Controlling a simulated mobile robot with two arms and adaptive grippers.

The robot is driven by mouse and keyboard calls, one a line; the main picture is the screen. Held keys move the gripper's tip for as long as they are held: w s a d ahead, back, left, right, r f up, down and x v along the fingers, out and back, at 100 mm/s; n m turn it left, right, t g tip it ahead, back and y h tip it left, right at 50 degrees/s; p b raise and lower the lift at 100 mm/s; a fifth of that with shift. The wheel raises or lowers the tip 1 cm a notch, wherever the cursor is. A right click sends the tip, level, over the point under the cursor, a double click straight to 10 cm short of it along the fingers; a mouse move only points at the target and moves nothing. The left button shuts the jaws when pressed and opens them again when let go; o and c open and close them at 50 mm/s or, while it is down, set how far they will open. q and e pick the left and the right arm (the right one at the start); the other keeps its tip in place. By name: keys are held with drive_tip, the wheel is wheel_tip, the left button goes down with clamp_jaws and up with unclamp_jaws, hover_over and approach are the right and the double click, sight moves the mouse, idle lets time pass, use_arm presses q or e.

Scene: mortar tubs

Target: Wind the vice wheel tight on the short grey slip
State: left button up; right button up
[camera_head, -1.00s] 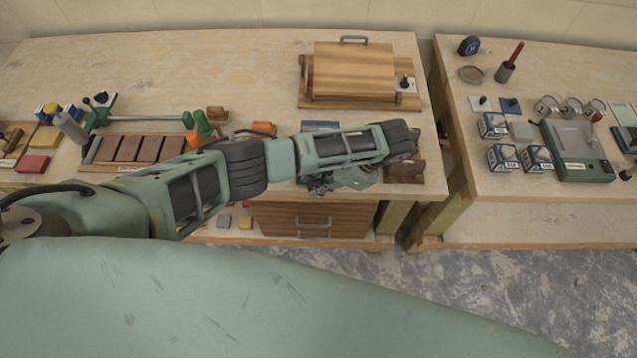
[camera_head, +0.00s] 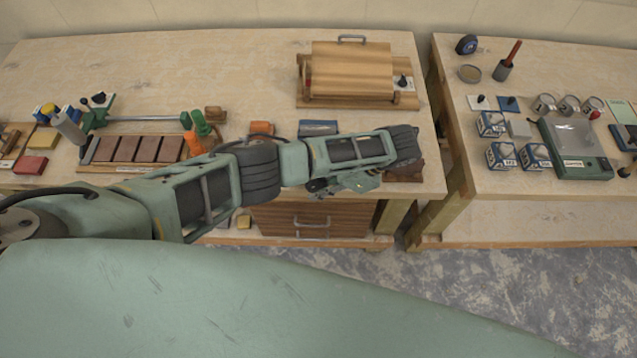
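A green clamp-like vice (camera_head: 97,119) with a long metal bar (camera_head: 145,118) lies at the left of the left bench. I cannot make out its wheel for certain. A narrow grey piece (camera_head: 89,150) stands at the left end of a wooden tray (camera_head: 125,168) of brown blocks. I cannot tell whether it is the short grey slip. My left gripper (camera_head: 343,184) hangs under my wrist over the bench's front edge, well right of the vice. Its fingers are small and partly hidden, and I see nothing clearly held. My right gripper is out of view.
A brown block (camera_head: 404,174) is partly behind my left wrist. Orange and blue items stand behind my forearm. A wooden press (camera_head: 350,72) stands at the back. A gap separates the right bench (camera_head: 540,210), which holds tins, boxes and a scale (camera_head: 575,148). The bench's back middle is clear.

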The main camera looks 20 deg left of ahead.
use_arm(q)
drive_tip(key=shift+w, duration=0.1)
drive_tip(key=shift+w+d+r, duration=0.2)
drive_tip(key=shift+d+r, duration=0.1)
drive_tip(key=shift+r, duration=0.2)
drive_tip(key=v, duration=1)
drive_tip(key=shift+d+r, duration=0.25)
drive_tip(key=shift+d, duration=0.15)
drive_tip(key=shift+s, duration=0.15)
